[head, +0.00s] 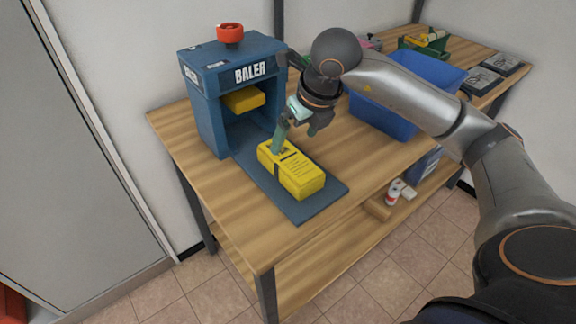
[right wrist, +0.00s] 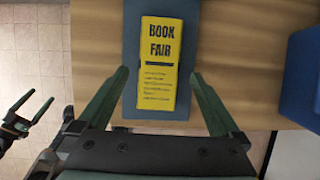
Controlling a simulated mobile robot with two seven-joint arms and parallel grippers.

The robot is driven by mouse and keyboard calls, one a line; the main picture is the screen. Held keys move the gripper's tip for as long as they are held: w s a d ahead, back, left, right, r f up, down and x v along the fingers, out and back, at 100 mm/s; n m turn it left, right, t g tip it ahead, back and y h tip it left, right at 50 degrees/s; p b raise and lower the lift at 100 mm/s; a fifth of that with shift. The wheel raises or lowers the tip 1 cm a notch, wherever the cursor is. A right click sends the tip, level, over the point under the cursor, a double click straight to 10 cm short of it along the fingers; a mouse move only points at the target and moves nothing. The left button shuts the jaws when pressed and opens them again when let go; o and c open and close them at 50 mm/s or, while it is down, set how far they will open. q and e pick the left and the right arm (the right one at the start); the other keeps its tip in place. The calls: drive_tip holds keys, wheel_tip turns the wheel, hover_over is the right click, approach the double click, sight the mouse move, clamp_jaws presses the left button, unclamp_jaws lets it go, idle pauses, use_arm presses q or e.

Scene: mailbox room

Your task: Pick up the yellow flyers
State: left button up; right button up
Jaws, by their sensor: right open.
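The yellow flyers (head: 298,172) form a thick stack with a dark band around it, lying on the blue-grey plate in front of the baler. In the right wrist view the stack (right wrist: 160,60) shows "BOOK FAIR" on its top. My right gripper (head: 296,141) is open and empty at the stack's end nearer the baler. In the wrist view its green fingers (right wrist: 160,76) stand apart on either side of the stack, with gaps; their height above it is unclear. My left gripper (right wrist: 30,106) shows at the left edge of the wrist view, open and empty, away from the table.
The blue baler (head: 207,105) stands behind the stack, with a yellow block (head: 243,99) inside and a red knob (head: 230,33) on top. A blue bin (head: 387,117) stands to the right. The wooden table (head: 225,205) is clear left of the plate.

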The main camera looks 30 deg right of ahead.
sight(287, 155)
drive_tip(key=x, duration=0.9)
drive_tip(key=shift+f, duration=0.2)
drive_tip(key=shift+c, duration=0.2)
drive_tip(key=c, duration=1.5)
drive_tip(key=shift+r, duration=0.1)
clamp_jaws()
drive_tip(key=shift+r, duration=0.15)
